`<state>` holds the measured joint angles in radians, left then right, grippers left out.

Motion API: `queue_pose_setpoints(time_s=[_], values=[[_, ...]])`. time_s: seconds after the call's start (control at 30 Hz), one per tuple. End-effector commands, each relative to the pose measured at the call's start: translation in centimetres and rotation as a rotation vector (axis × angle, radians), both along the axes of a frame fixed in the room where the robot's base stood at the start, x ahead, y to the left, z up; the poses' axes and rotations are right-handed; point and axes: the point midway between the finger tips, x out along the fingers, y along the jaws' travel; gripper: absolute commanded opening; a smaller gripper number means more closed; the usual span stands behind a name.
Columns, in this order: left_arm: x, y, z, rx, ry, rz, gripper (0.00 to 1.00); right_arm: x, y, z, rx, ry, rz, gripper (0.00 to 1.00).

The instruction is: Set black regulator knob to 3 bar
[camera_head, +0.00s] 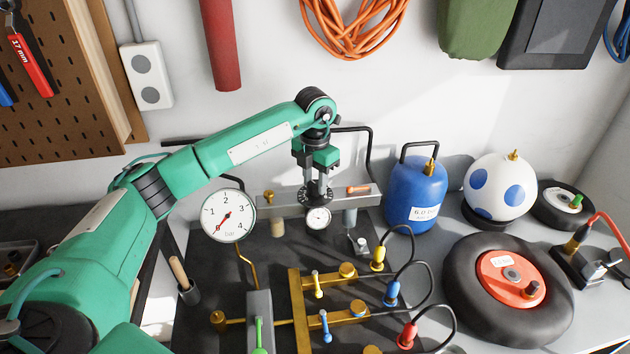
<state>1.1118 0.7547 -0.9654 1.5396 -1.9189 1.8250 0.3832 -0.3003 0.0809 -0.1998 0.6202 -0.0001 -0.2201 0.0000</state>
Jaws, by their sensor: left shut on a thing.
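The black regulator knob (316,199) sits on the grey manifold bar (282,209) at the back of the bench. My left gripper (316,186) points straight down at it, with its fingers shut on the knob; they partly hide it, and I see no marks on it. A large round white gauge (228,216) stands to the left, numbered 1 to 4. Its red needle lies toward the lower left, near the low end of the scale. A small white gauge (318,218) sits just below the knob; its reading is too small to tell. My right gripper is not in view.
Brass pipes with yellow (317,284), blue (325,327) and green (258,334) levers lie in front. Black hoses with coloured plugs curve at the right. A blue tank (415,193), a spotted ball (499,188) and a tyre (508,290) stand further right.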

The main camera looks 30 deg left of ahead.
Motion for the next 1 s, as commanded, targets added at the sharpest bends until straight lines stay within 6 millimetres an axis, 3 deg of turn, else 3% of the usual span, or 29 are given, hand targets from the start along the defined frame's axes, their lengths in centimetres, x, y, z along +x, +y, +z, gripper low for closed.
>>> queue_pose_setpoints(time_s=[0.4, 0.43, 0.5, 0.53, 1.0], values=[[0.14, 0.09, 0.32, -0.001, -0.007, 0.007, 0.11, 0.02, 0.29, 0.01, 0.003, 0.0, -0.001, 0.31], [0.14, 0.09, 0.32, -0.001, -0.007, 0.007, 0.4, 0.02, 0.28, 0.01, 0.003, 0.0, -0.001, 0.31], [0.11, 0.07, 0.27, -0.001, -0.006, 0.007, 0.53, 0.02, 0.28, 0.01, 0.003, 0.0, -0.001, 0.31], [0.11, 0.06, 0.25, 0.0, -0.005, 0.007, 0.55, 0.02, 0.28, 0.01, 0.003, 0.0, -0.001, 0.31], [0.03, 0.01, 0.1, -0.001, -0.002, -0.001, 0.55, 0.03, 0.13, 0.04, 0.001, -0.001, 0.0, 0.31]])
